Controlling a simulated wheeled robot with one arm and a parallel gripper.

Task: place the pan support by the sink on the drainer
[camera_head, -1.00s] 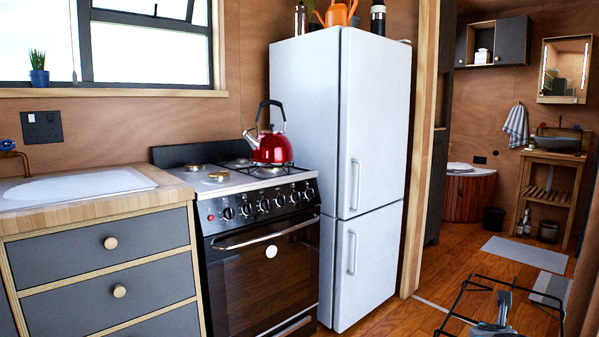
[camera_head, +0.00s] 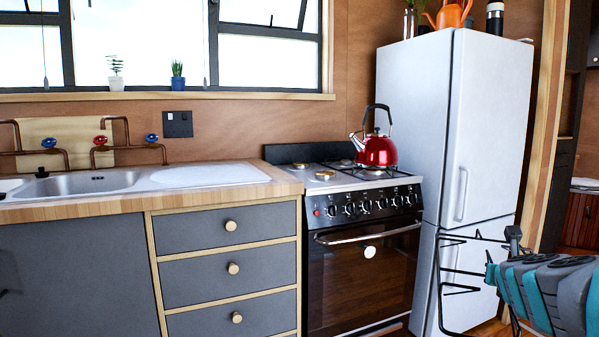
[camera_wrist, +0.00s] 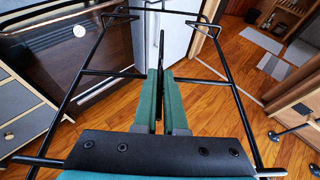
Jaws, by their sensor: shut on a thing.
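The pan support (camera_head: 461,241), a black wire frame with inward prongs, is held in the air at the right of the head view, in front of the fridge. My gripper (camera_head: 511,243) is shut on it. In the wrist view the pan support (camera_wrist: 226,76) spreads around my gripper (camera_wrist: 160,82), whose green fingers close on one dark bar. The drainer (camera_head: 210,175) is the pale ribbed area on the worktop, right of the metal sink (camera_head: 85,183). It looks bare. The gripper is well to the right of it and apart from it.
A stove (camera_head: 365,235) with a red kettle (camera_head: 376,150) stands between the worktop and the white fridge (camera_head: 455,125). Copper pipes and taps (camera_head: 100,140) rise behind the sink. Drawers (camera_head: 230,268) are under the drainer. The wrist view shows open wooden floor (camera_wrist: 205,120).

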